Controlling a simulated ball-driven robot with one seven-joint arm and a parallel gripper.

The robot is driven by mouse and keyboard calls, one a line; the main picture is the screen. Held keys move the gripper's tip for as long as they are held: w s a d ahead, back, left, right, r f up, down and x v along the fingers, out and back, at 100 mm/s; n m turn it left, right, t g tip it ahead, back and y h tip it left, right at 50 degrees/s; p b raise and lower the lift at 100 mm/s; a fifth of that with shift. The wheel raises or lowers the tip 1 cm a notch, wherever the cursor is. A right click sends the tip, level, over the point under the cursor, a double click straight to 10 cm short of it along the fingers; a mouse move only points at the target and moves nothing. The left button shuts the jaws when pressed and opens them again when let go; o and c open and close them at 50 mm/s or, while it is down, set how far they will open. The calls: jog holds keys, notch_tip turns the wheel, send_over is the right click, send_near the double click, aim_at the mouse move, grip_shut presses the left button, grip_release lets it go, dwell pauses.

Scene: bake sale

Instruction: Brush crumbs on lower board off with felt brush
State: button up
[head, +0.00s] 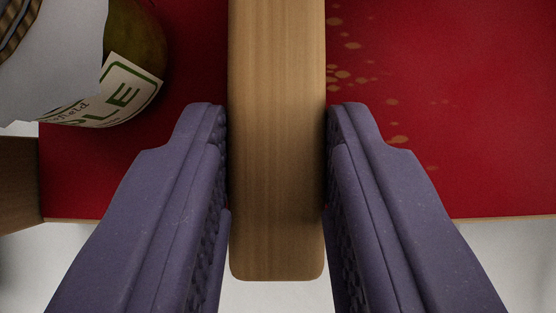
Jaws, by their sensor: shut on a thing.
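My gripper (277,150) has two purple padded fingers, shut on a long wooden piece (277,90) that looks like the felt brush's wooden body. The piece runs from the top of the head view down to a rounded near end. Its felt is not visible. Beneath it lies a red board (480,110) with a thin light edge along its near side. Tan crumb-like specks (345,75) are scattered on the red surface just right of the wooden piece. I cannot tell from this view whether the brush touches the board.
A dark green rounded jar or bottle (148,40) with a cream label (118,95) stands at the upper left, beside a pale white object (50,65). A brown wooden block or edge (18,180) is at the far left. A whitish surface (510,265) lies below the board's near edge.

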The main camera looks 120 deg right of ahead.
jog(key=shift+s+a+b, duration=0.45)
jog(key=shift+s+a, duration=0.15)
jog(key=shift+s, duration=0.25)
jog(key=shift+w+d+r+p, duration=0.1)
jog(key=shift+w+d+p, duration=0.35)
jog(key=shift+w, duration=0.1)
jog(key=shift+w+d+p, duration=0.4)
jog(key=shift+w+d, duration=0.05)
jog(key=shift+w, duration=0.2)
jog(key=shift+w+d+p, duration=0.8)
jog(key=shift+w+p, duration=0.25)
jog(key=shift+w, duration=0.05)
jog(key=shift+w+d+p, duration=0.95)
jog(key=shift+w+p, duration=0.1)
jog(key=shift+w, duration=0.2)
jog(key=shift+w+d+p, duration=0.65)
jog(key=shift+w+p, duration=0.15)
jog(key=shift+p, duration=0.3)
jog(key=shift+w+d, duration=0.2)
jog(key=shift+w, duration=0.15)
